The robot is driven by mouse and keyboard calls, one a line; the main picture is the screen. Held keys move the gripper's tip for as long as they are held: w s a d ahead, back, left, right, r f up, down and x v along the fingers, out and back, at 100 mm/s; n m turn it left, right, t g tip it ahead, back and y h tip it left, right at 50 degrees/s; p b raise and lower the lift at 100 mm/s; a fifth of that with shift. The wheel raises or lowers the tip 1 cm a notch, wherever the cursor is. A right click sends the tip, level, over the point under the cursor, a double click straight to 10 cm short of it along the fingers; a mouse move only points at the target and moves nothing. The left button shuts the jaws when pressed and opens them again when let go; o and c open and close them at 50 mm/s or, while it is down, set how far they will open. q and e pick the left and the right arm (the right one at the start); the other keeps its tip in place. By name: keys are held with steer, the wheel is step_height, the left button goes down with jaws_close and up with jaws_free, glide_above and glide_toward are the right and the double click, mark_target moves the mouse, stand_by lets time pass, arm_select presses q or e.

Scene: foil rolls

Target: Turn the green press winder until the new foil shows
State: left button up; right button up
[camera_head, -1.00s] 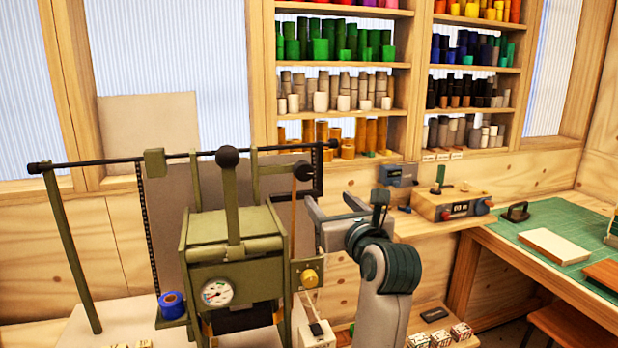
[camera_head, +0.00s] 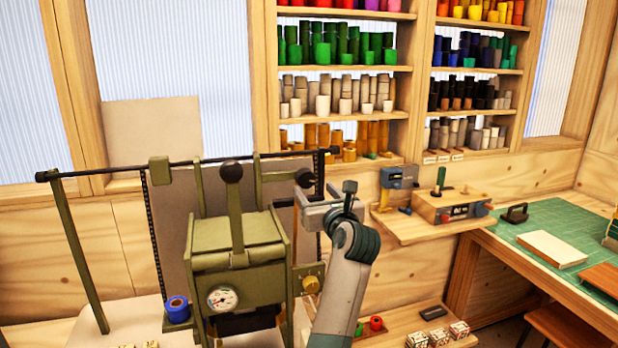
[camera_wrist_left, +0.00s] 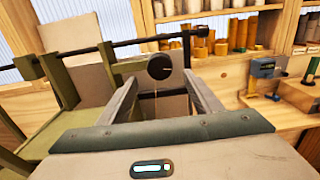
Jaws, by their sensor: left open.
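The green press (camera_head: 238,245) stands left of centre in the head view, with a round gauge (camera_head: 222,298) and an upright lever with a black ball (camera_head: 232,172). A second black ball knob (camera_head: 304,177) is on its right side; it also shows in the left wrist view (camera_wrist_left: 159,67). A brass knob (camera_head: 311,285) sits lower. Which part is the winder is not clear. My left gripper (camera_head: 310,205) is open beside the press's right side, its fingers (camera_wrist_left: 160,84) on either side of the second black knob in the wrist view; contact cannot be told. A blue roll (camera_head: 177,308) sits on the press's left ledge.
A black rod (camera_head: 110,170) crosses behind the press. Shelves of coloured rolls (camera_head: 345,50) line the wall. A wooden ledge (camera_head: 425,230) with small devices and a green cutting mat (camera_head: 555,225) are at right. Small rolls (camera_head: 376,324) and blocks lie at lower right.

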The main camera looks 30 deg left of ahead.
mark_target(307, 181)
arm_select(q)
steer(key=p+x, duration=0.1)
steer(key=x, duration=0.3)
steer(key=shift+r, duration=0.15)
steer(key=shift+p+x, duration=0.45)
steer(key=shift+x, duration=0.4)
steer(key=c, duration=1.1)
